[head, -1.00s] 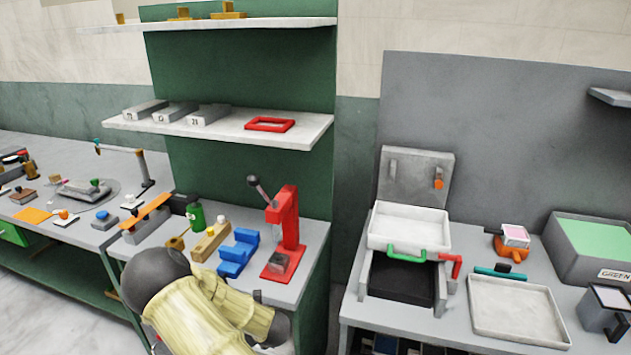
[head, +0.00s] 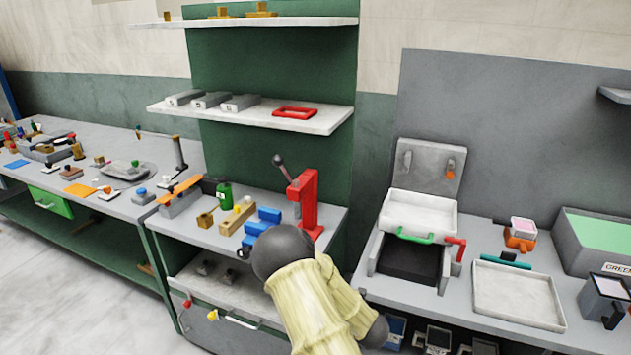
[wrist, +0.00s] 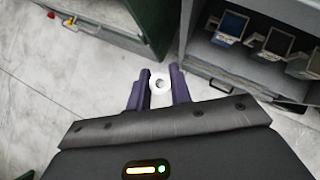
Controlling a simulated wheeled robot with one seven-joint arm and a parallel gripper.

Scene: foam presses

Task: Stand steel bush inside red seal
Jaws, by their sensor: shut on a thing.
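A pale ring-shaped piece with a dark hole, which I take as the steel bush (wrist: 166,87), sits between the purple fingers of my gripper (wrist: 156,82) in the wrist view. The fingers are shut on it, above the floor. The red seal (head: 295,112), a flat square red frame with an open middle, lies on the middle shelf in the head view. My gripper is well apart from it, low in front of the benches. In the head view my own arm hides the gripper and the bush.
Grey blocks (head: 239,103) lie left of the seal on the shelf (head: 325,122). A white tray (head: 517,292) lies on the right bench. A floor gap separates the benches.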

